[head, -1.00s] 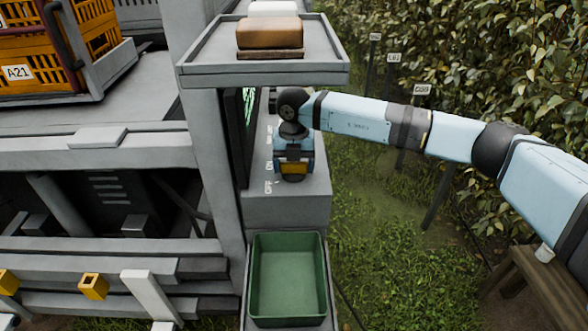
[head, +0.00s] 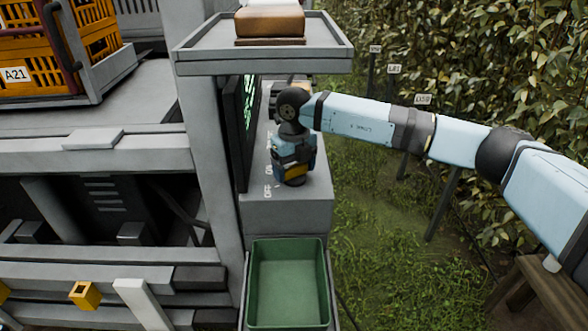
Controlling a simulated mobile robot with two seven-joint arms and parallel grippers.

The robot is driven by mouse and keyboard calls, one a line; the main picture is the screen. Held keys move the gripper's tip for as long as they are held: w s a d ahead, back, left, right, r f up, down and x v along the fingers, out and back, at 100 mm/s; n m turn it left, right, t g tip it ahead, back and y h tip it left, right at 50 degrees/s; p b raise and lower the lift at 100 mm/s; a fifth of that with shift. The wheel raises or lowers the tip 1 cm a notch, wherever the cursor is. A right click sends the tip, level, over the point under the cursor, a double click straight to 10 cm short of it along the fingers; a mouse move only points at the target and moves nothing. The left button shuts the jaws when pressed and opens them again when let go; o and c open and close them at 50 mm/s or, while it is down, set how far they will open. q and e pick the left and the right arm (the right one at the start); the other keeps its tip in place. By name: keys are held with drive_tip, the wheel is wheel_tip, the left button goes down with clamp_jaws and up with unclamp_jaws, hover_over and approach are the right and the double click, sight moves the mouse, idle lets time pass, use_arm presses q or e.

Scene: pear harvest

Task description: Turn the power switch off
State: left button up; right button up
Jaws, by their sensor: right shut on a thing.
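My right gripper (head: 292,174) reaches in from the right and points down at the top of a grey control box (head: 290,212). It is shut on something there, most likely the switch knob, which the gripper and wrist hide. White letters on the box top, to the left of the gripper, include OFF (head: 267,191) near the front edge and ON just behind it. The gripper's fingertips are beside these labels. My left gripper is not in view.
A dark screen (head: 240,130) with green marks stands left of the box. A shelf (head: 262,60) with a brown block (head: 269,21) overhangs behind. A green bin (head: 288,285) sits in front. Orange crates (head: 92,32) stand at upper left. A leafy hedge is at right.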

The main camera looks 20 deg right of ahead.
sight(294, 165)
idle(0.3)
drive_tip(key=o, duration=0.9)
drive_tip(key=shift+r, duration=0.1)
wheel_tip(294, 165, up, 7)
drive_tip(key=shift+r, duration=0.2)
